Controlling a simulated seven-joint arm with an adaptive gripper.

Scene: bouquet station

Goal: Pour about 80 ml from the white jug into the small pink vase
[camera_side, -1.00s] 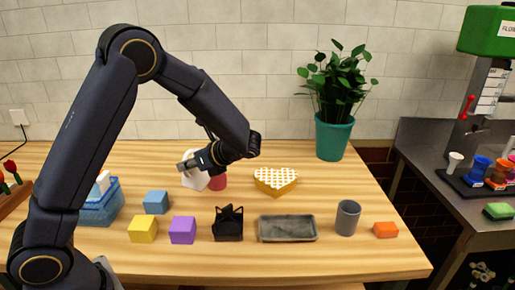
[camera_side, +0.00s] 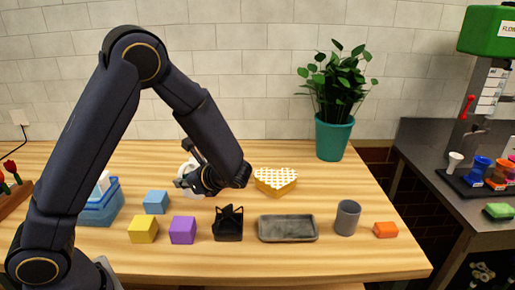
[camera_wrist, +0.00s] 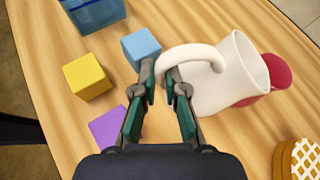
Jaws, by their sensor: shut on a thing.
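The white jug (camera_wrist: 222,85) fills the right middle of the wrist view, with its handle (camera_wrist: 190,52) between my fingertips. My gripper (camera_wrist: 160,80) is shut on that handle. The jug's mouth points right, toward the small pink vase (camera_wrist: 280,72), which is partly hidden behind the rim. I cannot tell the exact gap between rim and vase, and no liquid shows. In the side view my gripper (camera_side: 187,180) covers much of the jug (camera_side: 187,165), and the vase is hidden.
Yellow (camera_side: 143,229), purple (camera_side: 182,230) and blue (camera_side: 156,202) blocks stand in front and left. A heart-shaped box (camera_side: 275,181) is to the right. A black holder (camera_side: 228,224), grey tray (camera_side: 288,228) and grey cup (camera_side: 347,217) line the front.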

